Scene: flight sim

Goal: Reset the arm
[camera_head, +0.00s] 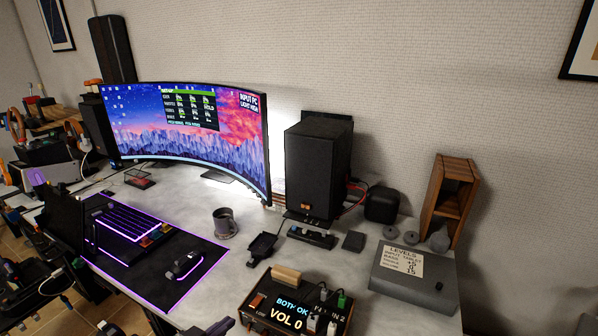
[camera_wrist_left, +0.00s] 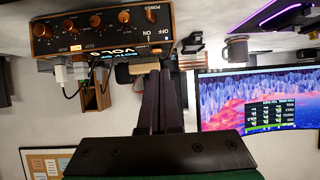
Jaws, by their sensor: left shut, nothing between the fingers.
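My left gripper (camera_head: 226,324) shows only as a dark tip at the bottom edge of the head view, at the front left of the volume box. In the left wrist view its two dark fingers (camera_wrist_left: 160,72) lie together, shut and empty. The black and wooden volume box (camera_head: 262,313) reads "BOTH OK" and "VOL 0"; it also shows upside down in the left wrist view (camera_wrist_left: 88,45), with orange knobs and a power switch. The fingers appear apart from it, though the exact gap is unclear. My right gripper is not in view.
A desk (camera_head: 197,285) holds a curved monitor (camera_head: 190,130), a keyboard (camera_head: 135,220), a mouse (camera_head: 184,264), a mug (camera_head: 224,222), a speaker (camera_head: 318,170), a grey box (camera_head: 413,285) and a wooden stand (camera_head: 450,195). Bare desk lies between the mouse mat and the volume box.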

